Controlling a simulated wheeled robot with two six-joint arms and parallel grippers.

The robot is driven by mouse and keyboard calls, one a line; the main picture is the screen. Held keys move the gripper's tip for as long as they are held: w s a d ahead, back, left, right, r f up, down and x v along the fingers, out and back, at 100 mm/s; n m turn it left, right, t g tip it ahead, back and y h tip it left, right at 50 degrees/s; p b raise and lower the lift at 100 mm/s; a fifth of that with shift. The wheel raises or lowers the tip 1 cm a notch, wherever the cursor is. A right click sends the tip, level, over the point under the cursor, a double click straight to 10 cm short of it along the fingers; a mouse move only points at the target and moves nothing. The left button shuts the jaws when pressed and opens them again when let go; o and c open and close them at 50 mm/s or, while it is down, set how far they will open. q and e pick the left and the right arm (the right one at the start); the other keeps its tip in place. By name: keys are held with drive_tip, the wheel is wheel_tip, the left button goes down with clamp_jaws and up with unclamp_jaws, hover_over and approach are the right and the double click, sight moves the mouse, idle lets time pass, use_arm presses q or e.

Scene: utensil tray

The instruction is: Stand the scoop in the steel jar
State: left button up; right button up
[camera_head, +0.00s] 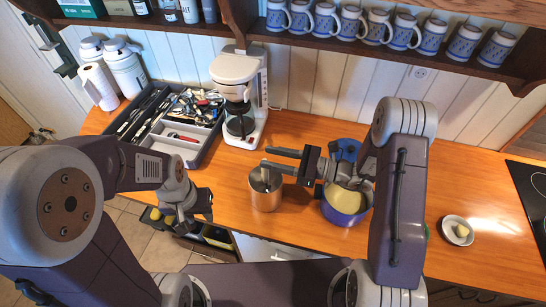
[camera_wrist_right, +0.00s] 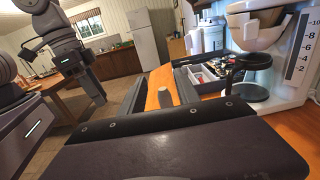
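The steel jar (camera_head: 266,193) stands upright on the wooden counter, left of the blue bowl. A short grey piece (camera_head: 264,173) shows at its mouth, probably the scoop's handle; the rest is hidden inside the jar. A grey rounded end (camera_wrist_right: 165,97) also shows between the fingers in the right wrist view. My right gripper (camera_head: 276,160) reaches leftward above the jar, its two fingers apart, with no clear contact on the grey piece. My left gripper (camera_head: 198,217) hangs by the counter's front edge, away from the jar; its finger opening is unclear.
A blue bowl (camera_head: 342,217) with yellow inside is under my right forearm. A grey utensil tray (camera_head: 202,152) and a coffee maker (camera_head: 237,75) stand behind. A saucer (camera_head: 449,223) with a yellow piece is at right, and a stove (camera_head: 530,195) beyond. Counter right of the bowl is mostly clear.

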drive_tip(key=b+v, duration=0.3)
drive_tip(key=v, duration=0.6)
idle(1.0)
